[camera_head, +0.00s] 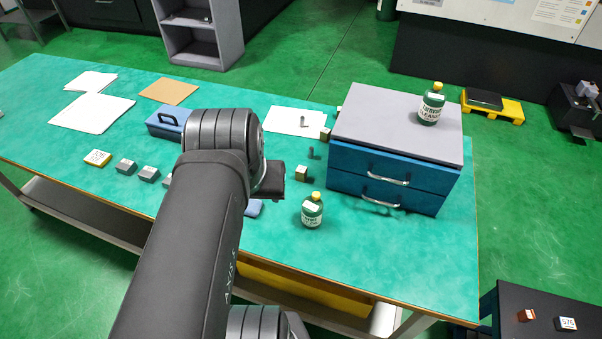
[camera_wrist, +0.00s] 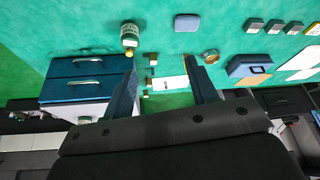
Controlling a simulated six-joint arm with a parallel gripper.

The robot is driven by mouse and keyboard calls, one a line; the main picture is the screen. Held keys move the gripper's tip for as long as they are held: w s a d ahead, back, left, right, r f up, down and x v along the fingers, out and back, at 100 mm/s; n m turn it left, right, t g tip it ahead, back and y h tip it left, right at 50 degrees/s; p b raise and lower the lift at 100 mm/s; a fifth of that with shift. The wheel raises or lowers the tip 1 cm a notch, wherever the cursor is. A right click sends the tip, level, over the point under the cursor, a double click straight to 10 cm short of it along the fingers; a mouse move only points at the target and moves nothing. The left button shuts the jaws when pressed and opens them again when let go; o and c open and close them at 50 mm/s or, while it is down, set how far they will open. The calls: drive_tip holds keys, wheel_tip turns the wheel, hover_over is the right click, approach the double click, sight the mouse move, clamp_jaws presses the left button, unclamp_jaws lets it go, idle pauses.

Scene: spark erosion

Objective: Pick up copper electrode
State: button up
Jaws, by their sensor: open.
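My gripper (camera_wrist: 165,80) is open and empty in the wrist view, its two fingers apart above the teal bench. Between and beyond the fingers lies a row of small blocks and dark pieces. In the head view, a brass- or copper-toned block (camera_head: 302,173) stands left of the drawer cabinet, and a similar block (camera_head: 325,134) stands behind it. Dark L-shaped pieces (camera_head: 315,153) lie near them. I cannot tell which block is the copper electrode. My arm hides most of my gripper in the head view.
The blue drawer cabinet (camera_head: 385,180) stands right of the blocks, a green bottle (camera_head: 433,104) on top. Another green bottle (camera_head: 312,210) stands in front of the blocks. A blue toolbox (camera_head: 165,122), papers (camera_head: 92,111) and grey blocks (camera_head: 126,166) are at left. The front right bench is clear.

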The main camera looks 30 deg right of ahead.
drive_tip(key=w+d+r+m+g, duration=0.1)
drive_tip(key=w+d+r, duration=0.2)
drive_tip(key=w+d, duration=0.3)
drive_tip(key=m+g+y, duration=0.2)
drive_tip(key=m+g, duration=0.1)
hover_over(302, 169)
wheel_tip(302, 169, down, 6)
drive_tip(key=f, duration=2)
drive_tip(key=shift+a+f, duration=0.1)
drive_tip(key=shift+a, duration=0.15)
drive_tip(key=shift+d+f, duration=0.2)
drive_tip(key=shift+f, duration=2.8)
clamp_jaws()
drive_tip(key=shift+r, duration=0.1)
